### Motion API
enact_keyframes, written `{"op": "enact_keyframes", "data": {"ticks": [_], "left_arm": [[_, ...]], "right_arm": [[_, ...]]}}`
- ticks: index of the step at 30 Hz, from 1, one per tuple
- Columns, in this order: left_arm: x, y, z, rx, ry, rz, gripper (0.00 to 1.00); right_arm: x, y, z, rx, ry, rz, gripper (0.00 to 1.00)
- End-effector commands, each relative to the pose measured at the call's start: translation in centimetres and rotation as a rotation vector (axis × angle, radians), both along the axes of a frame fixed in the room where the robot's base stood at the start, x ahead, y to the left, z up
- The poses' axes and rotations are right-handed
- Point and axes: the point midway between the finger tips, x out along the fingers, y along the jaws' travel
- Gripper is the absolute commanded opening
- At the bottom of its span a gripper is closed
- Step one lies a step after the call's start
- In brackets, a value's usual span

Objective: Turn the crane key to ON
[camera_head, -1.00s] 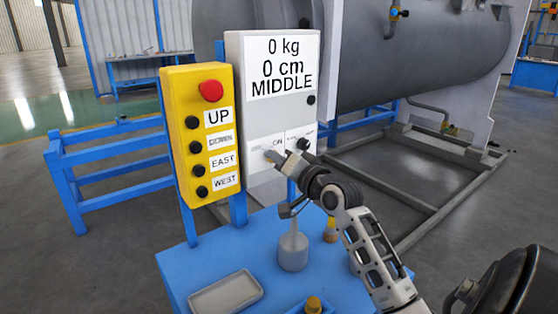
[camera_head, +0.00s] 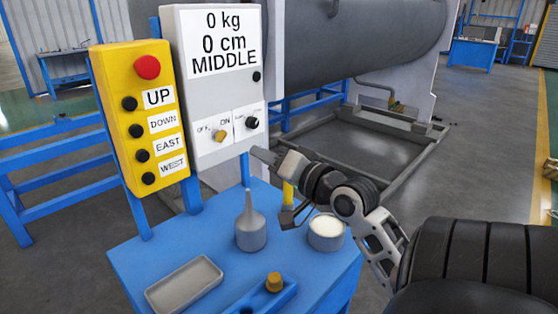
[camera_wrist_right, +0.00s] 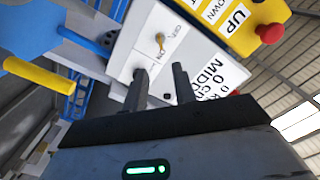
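The crane key (camera_head: 219,136) is a small brass-coloured key on the grey control box (camera_head: 208,85), below the OFF and ON labels. It looks turned toward the ON label, but it is too small to tell its exact angle. It also shows in the right wrist view (camera_wrist_right: 159,41), beyond the fingertips. My right gripper (camera_head: 266,157) is to the right of and below the key, apart from it. Its two fingers (camera_wrist_right: 160,78) stand apart with nothing between them. My left gripper is not in view.
A yellow button box (camera_head: 140,115) with a red button stands left of the control box. The blue table (camera_head: 215,245) below holds a grey spouted can (camera_head: 250,228), a round tin (camera_head: 326,233) and a grey tray (camera_head: 185,285). A second dark knob (camera_head: 252,122) sits right of the key.

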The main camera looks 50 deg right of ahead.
Motion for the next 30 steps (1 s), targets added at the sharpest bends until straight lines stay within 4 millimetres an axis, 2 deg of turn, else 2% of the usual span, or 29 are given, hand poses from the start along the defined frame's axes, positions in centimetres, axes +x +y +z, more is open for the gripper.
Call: {"op": "enact_keyframes", "data": {"ticks": [3, 9, 30], "left_arm": [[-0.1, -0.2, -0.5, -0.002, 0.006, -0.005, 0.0], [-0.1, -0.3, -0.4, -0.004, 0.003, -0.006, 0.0], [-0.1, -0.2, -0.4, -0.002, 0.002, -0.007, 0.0]], "right_arm": [[-1.9, 0.2, -0.2, -0.001, 0.002, 0.0, 0.27], [-3.2, 0.4, 0.0, 0.001, -0.001, 0.001, 0.27], [-3.2, 0.4, 0.1, 0.0, -0.001, 0.0, 0.27]]}}
